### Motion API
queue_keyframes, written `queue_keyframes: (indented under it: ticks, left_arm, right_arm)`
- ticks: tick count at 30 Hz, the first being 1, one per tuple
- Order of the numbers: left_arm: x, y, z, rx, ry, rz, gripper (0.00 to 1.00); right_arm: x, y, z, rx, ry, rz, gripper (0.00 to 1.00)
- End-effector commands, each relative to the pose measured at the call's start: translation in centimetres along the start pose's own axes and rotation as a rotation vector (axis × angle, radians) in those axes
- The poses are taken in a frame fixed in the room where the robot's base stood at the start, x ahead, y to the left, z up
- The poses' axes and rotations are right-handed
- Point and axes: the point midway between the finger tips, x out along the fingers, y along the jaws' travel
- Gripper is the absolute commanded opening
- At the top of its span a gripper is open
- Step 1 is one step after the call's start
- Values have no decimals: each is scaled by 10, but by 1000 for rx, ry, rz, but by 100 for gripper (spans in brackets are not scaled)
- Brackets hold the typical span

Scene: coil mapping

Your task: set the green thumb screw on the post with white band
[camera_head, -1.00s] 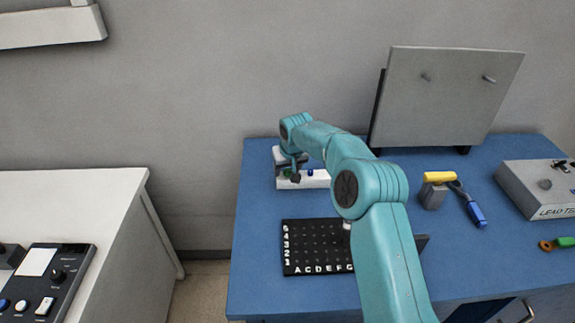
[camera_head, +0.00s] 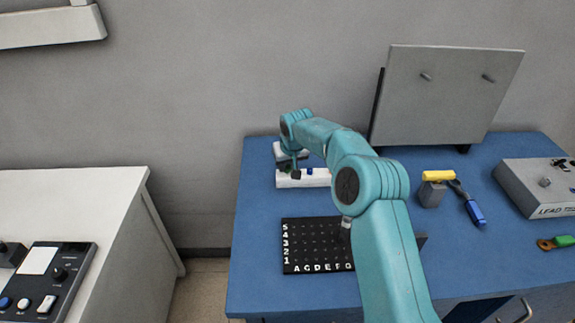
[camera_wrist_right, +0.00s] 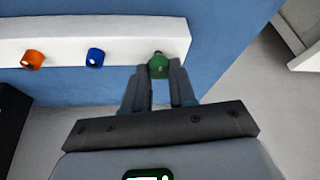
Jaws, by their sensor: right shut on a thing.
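My right gripper (camera_head: 296,173) reaches down at the white block (camera_head: 318,178) on the back left of the blue table. In the right wrist view its fingers (camera_wrist_right: 159,88) are shut on the green thumb screw (camera_wrist_right: 158,67), which sits at their tips over the right end of the white block (camera_wrist_right: 125,42). I cannot tell if the screw touches the block. A blue thumb screw (camera_wrist_right: 95,57) and an orange one (camera_wrist_right: 32,59) stand on the block to its left. Two posts (camera_head: 426,77) and (camera_head: 488,78) stick out of the grey upright panel (camera_head: 450,110); no white band is discernible. My left gripper is out of view.
A black lettered board (camera_head: 305,250) lies in front of the block. A yellow-topped grey piece (camera_head: 433,192), a blue-handled tool (camera_head: 473,210) and a grey box (camera_head: 530,190) are to the right. A white counter (camera_head: 70,195) stands left across a gap.

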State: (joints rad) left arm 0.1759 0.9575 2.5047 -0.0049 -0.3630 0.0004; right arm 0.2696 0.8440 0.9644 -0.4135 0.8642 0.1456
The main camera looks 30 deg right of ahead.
Motion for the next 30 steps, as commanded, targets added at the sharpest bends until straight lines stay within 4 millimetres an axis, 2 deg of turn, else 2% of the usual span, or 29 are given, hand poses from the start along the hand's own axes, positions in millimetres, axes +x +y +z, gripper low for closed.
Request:
queue_keyframes:
  ticks: [24, 30]
  left_arm:
    - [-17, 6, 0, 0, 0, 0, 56]
    - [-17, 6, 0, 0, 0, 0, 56]
  right_arm:
    - [-22, 0, -9, 0, -1, 0, 0]
    - [-22, 0, -9, 0, -1, 0, 0]
